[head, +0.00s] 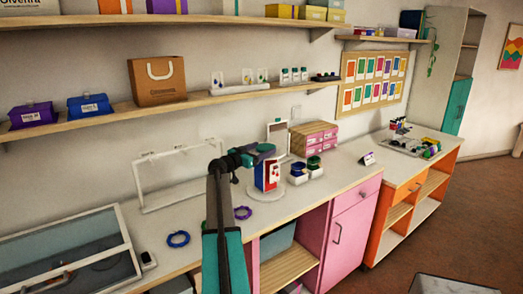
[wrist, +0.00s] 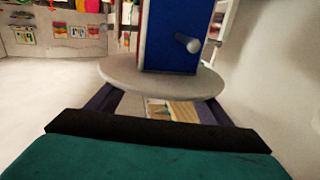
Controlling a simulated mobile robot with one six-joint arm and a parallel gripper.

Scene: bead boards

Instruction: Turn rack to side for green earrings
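The rack (head: 268,173) is a small upright block with a red face carrying white pieces, on a round pale base on the counter. In the wrist view a blue face of the rack (wrist: 172,35) is straight ahead, with a white peg sticking out. The round base (wrist: 120,77) lies below it. My gripper (wrist: 158,103) has its dark fingers spread apart, with an empty gap between them, close to the near edge of the base; contact cannot be told. In the head view my teal wrist is just above and behind the rack. I cannot make out green earrings.
A framed mirror (head: 278,136) stands behind the rack, and dark and green bowls (head: 306,168) are to its right. A pink drawer box (head: 314,138) is farther back. A blue ring (head: 178,239) and a purple ring (head: 243,213) lie on the counter. A white frame stand (head: 141,186) is left.

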